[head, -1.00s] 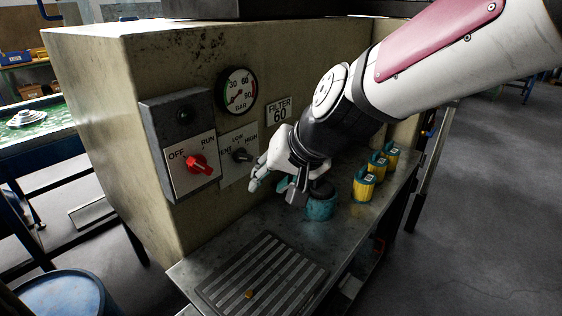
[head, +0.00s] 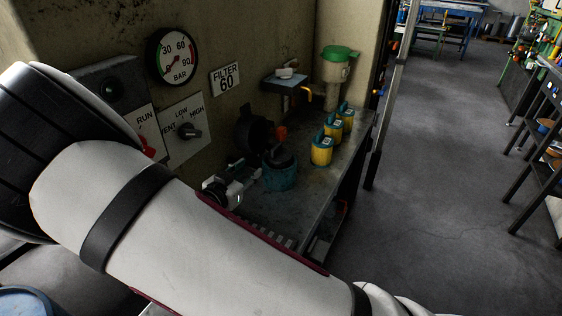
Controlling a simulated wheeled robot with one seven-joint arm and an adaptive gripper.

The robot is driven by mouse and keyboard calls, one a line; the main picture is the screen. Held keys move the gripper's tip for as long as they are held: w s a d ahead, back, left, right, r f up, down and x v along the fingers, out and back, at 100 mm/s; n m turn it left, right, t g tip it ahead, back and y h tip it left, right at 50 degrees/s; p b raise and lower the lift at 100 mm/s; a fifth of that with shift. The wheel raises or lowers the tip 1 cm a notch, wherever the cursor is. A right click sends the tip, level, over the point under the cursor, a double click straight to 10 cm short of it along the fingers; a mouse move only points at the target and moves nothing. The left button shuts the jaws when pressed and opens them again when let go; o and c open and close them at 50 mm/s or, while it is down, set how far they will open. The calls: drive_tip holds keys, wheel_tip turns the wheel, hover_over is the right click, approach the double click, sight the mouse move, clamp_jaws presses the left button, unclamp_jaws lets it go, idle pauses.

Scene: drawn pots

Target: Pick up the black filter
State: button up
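A dark, round-topped piece (head: 281,158), which looks like the black filter, sits in the top of a teal pot (head: 281,178) on the metal bench. My gripper (head: 240,184) is low and to the left of the teal pot, close to it but seemingly apart. Its fingers are small and partly hidden behind my forearm, so I cannot tell whether they are open or shut. I see nothing clearly held.
A black round fitting (head: 252,128) with an orange part is on the wall behind the pot. Several yellow canisters with teal tops (head: 322,150) stand right of it. A small shelf with a tap (head: 290,80) and a green-topped funnel (head: 337,62) are behind. My arm covers the lower left.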

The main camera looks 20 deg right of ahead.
sight(272, 151)
drive_tip(key=w+d+h, duration=0.1)
drive_tip(key=d, duration=0.1)
drive_tip(key=w+d+h, duration=0.1)
drive_tip(key=d, duration=0.1)
drive_tip(key=w+d, duration=0.2)
drive_tip(key=shift+w+d+r+t+h, duration=0.1)
drive_tip(key=shift+d+r+t+h, duration=0.05)
drive_tip(key=shift+d+t+h, duration=0.2)
drive_tip(key=shift+r+x, duration=0.15)
drive_tip(key=shift+x, duration=1.25)
drive_tip(key=shift+r+x, duration=0.1)
drive_tip(key=shift+x, duration=1.3)
drive_tip(key=shift+c, duration=0.6)
clamp_jaws()
